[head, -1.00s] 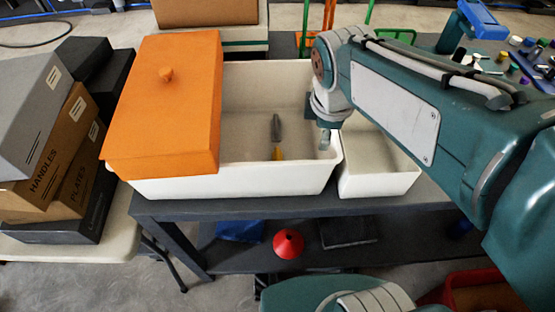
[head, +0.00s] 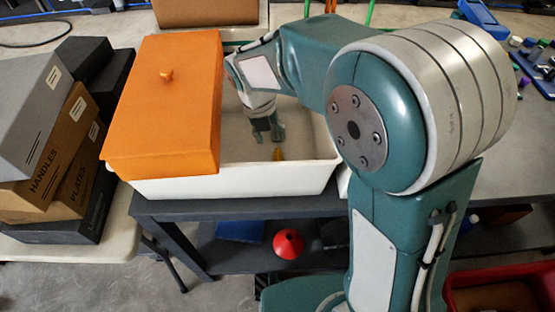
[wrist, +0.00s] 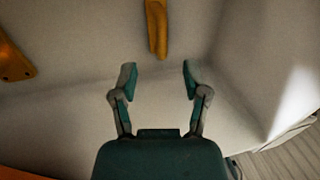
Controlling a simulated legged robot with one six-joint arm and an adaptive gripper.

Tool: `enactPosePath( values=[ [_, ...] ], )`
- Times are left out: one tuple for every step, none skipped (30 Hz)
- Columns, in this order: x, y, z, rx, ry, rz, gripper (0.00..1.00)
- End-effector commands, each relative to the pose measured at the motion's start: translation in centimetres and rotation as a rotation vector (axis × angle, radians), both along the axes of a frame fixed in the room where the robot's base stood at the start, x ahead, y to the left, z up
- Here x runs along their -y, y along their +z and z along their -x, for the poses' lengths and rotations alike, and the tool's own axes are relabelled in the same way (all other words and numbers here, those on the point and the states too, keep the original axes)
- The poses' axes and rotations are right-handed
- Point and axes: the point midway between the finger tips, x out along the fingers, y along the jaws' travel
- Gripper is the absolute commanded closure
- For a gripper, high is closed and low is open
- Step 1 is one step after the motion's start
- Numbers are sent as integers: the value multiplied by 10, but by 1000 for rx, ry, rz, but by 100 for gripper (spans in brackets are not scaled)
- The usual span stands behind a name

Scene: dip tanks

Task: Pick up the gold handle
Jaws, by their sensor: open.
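The gold handle (wrist: 156,30) lies on the pale floor of the white tank (head: 240,182). In the wrist view it is a narrow, rounded gold bar at the top, running out of frame. In the head view only a small gold part (head: 278,154) shows below my gripper. My gripper (head: 267,136) is inside the tank's open right part, pointing down. In the wrist view my gripper (wrist: 158,75) is open and empty. The gold handle's near end lies just beyond the gap between its fingertips, roughly centred and apart from them.
An orange lid (head: 160,120) with a knob covers the tank's left part. A flat gold piece with holes (wrist: 12,62) lies at the left in the wrist view. Stacked boxes (head: 45,165) stand left. A red funnel (head: 288,244) sits on the shelf below the table.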

Motion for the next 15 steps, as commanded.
enactPosePath(
  values=[
    [2, -10, 1, -4, -1, 2, 40],
    [3, -15, 1, -5, -1, 2, 40],
    [4, -20, 0, -3, -1, 2, 40],
    [5, -23, 0, -2, -1, 2, 40],
    [5, -26, 0, -2, -1, 2, 40],
    [6, -29, 0, -1, -1, 1, 40],
    [6, -31, 0, -1, -1, 1, 40],
    [7, -33, 0, -1, -1, 1, 40],
    [7, -36, 0, -2, -1, 2, 40],
    [8, -39, 0, -2, -2, 2, 40],
    [9, -43, 0, -2, -2, 1, 40],
    [11, -49, 0, -2, -4, 2, 40],
    [12, -54, 0, -2, -4, 2, 40],
    [13, -59, 0, -3, -4, 2, 40],
    [14, -66, 0, -3, -5, 1, 40]
  ],
)
